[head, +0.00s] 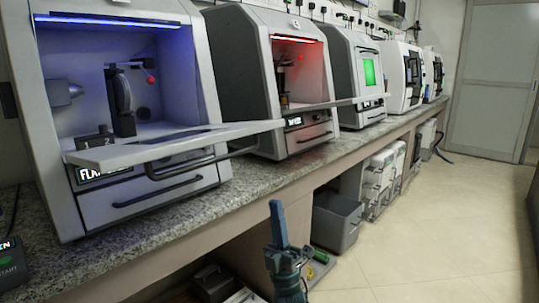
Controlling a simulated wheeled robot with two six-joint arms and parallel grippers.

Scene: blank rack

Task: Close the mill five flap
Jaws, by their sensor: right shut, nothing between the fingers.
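Several grey mills stand in a row on a stone counter; I cannot read which one is mill five. The nearest mill (145,203) has a blue-lit chamber, and its flap (190,142) is folded down, sticking out level over the counter edge. A dark bar handle (203,164) hangs at the flap's front. The second mill (240,70), lit red, also has a lowered flap (325,105). My right gripper (277,212) is shut and empty, pointing up in front of the counter, below and right of the nearest flap and apart from it. My left gripper is not in view.
The third mill (340,55) shows a green window; farther mills (398,75) look closed. Grey boxes (338,222) stand below the counter (110,252). A dark start-button box (12,265) is at the lower left. The tiled floor (440,220) at right is clear.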

